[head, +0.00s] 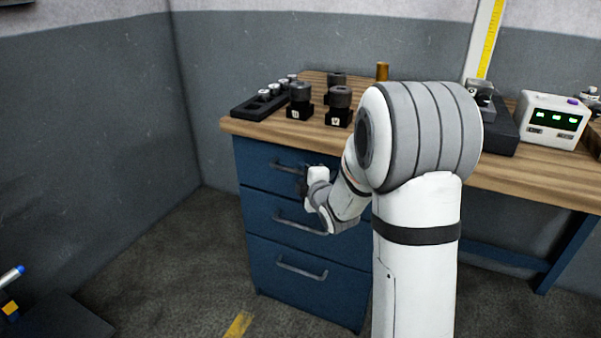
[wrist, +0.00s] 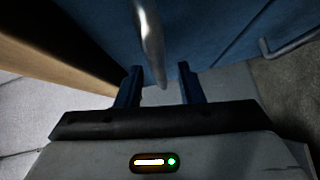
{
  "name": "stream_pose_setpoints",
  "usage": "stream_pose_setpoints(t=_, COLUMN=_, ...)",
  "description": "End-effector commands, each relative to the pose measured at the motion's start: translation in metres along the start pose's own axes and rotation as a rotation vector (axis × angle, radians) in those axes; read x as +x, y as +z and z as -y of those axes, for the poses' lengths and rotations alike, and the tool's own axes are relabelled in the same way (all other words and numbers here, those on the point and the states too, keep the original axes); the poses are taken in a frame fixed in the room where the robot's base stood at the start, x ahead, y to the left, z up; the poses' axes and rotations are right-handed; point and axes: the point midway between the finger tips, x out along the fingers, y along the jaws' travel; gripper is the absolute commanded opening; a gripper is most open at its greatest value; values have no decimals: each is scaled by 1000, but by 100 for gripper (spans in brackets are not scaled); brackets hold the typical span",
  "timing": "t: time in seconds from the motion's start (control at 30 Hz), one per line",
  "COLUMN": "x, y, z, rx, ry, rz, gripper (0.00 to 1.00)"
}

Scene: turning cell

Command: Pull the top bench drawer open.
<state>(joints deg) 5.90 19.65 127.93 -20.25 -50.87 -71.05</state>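The blue top drawer (head: 262,163) is closed, its front flush with the drawers below. Its grey bar handle (head: 284,165) runs across the front, its right part hidden behind my gripper (head: 304,182). In the wrist view my gripper (wrist: 160,69) has its two dark fingers apart. The handle (wrist: 150,35) comes down from the top edge and its end lies between the fingers, with a gap on each side. I cannot tell how deep between the fingers the bar sits.
Two more closed drawers with bar handles sit below, the middle handle (head: 300,224) near my wrist. The wooden bench top (head: 254,128) overhangs above, carrying a black tray (head: 250,108), several dark holders and a white display box (head: 550,120).

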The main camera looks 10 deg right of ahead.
Motion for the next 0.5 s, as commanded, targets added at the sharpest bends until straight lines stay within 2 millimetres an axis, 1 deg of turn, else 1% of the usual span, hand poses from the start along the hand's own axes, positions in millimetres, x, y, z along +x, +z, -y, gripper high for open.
stream_pose_setpoints(t=0.03, x=8, y=0, z=1, rx=0, ry=0, rz=-1, gripper=34)
stream_pose_setpoints(t=0.1, x=15, y=0, z=1, rx=0, ry=-1, rz=0, gripper=34)
stream_pose_setpoints(t=0.2, x=22, y=0, z=0, rx=1, ry=-1, rz=0, gripper=34)
stream_pose_setpoints(t=0.5, x=24, y=1, z=0, rx=2, ry=-1, rz=2, gripper=34)
